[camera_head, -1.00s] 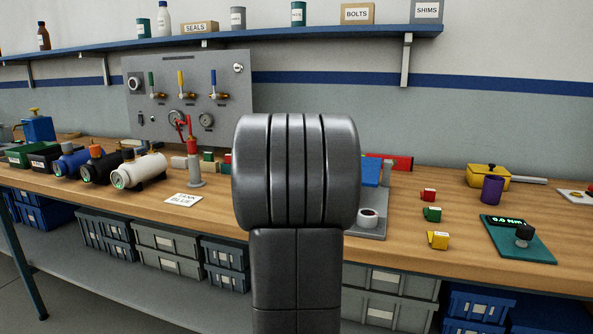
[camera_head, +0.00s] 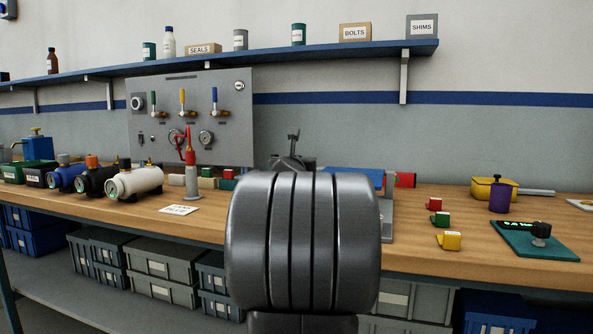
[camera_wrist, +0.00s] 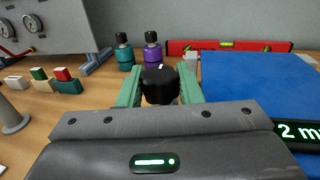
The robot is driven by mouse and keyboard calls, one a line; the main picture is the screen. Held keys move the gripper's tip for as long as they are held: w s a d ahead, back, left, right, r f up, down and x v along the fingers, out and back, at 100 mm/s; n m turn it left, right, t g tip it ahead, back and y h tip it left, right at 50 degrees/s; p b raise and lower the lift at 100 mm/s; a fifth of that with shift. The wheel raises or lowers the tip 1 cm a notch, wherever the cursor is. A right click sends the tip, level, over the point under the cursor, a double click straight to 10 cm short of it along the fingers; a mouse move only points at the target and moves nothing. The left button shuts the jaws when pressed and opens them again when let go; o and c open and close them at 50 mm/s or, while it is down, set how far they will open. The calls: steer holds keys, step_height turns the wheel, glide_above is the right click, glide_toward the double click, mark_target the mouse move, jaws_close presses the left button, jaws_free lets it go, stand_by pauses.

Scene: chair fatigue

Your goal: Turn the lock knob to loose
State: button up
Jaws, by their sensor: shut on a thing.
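In the wrist view, a black round knob (camera_wrist: 160,86) with a short white mark on top stands between the two green fingers of my gripper (camera_wrist: 160,92). The fingers are shut on the knob, one on each side. I take it to be the lock knob; its base and any loose or lock label are hidden behind my gripper body. In the head view my own arm blocks the knob and the fingertips.
A blue pad (camera_wrist: 255,88) lies right of the knob, with a red level (camera_wrist: 228,46) behind. Green (camera_wrist: 123,53) and purple (camera_wrist: 152,52) bottles stand behind the knob. A dark readout (camera_wrist: 298,133) is at lower right. Small coloured blocks (camera_wrist: 66,80) are at left.

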stand_by(0.3)
steer(key=o, duration=1)
steer(key=shift+s, duration=0.1)
steer(key=s, duration=0.4)
steer(key=s+a, duration=0.1)
steer(key=s, duration=0.8)
steer(key=shift+s+a, duration=0.2)
steer(key=shift+s, duration=0.1)
steer(key=w, duration=0.4)
steer(key=w+d, duration=0.1)
steer(key=w, duration=0.8)
steer(key=shift+w+d, duration=0.2)
steer(key=shift+w, duration=0.2)
steer(key=shift+s, duration=0.1)
